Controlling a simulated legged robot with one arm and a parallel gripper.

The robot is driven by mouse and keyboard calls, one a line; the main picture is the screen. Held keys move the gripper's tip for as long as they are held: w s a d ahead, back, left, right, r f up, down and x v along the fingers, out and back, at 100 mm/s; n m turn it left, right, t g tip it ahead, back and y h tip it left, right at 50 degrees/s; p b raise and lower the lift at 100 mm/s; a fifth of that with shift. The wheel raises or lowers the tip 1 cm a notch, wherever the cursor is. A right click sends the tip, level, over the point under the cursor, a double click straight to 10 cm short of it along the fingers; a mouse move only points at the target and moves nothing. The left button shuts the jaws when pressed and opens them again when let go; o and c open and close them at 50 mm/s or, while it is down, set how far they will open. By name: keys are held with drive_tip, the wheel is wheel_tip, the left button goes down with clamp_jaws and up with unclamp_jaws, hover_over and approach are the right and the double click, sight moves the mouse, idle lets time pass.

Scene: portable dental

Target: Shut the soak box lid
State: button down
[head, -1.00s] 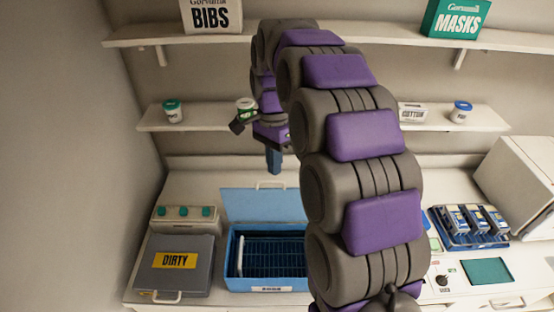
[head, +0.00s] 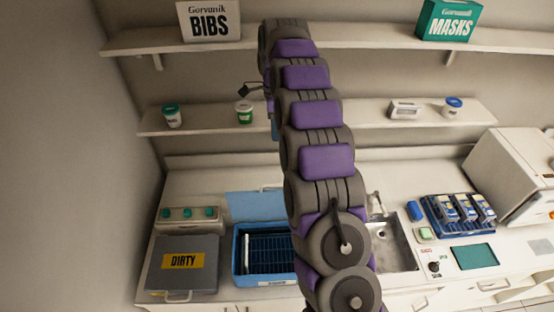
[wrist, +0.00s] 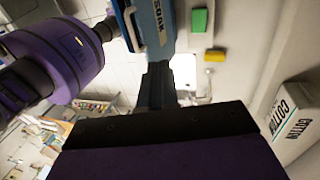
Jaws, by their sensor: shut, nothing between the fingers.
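The blue soak box (head: 243,277) stands on the counter left of my arm, with a dark rack inside. Its blue lid (head: 250,206) is open, standing up at the back of the box. My arm hides the right part of both. In the wrist view a blue panel (wrist: 150,22) lettered SOAK, with a pale handle at its edge, shows beyond my fingers. My gripper (wrist: 160,82) is shut and empty. In the head view my gripper (head: 274,129) is mostly hidden behind my arm, near the lower shelf and above the lid.
A grey DIRTY box (head: 183,265) sits left of the soak box. The lower shelf (head: 205,127) holds cups and a cotton box (head: 405,110). A sink (head: 398,250) and a blue instrument rack (head: 460,222) are to the right.

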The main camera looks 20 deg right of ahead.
drive_tip(key=s+f+b, duration=0.1)
drive_tip(key=s+f, duration=0.5)
drive_tip(key=f, duration=0.4)
drive_tip(key=shift+a+f+b, duration=0.35)
drive_tip(key=shift+a+b, duration=0.05)
drive_tip(key=shift+s, duration=0.2)
idle(0.5)
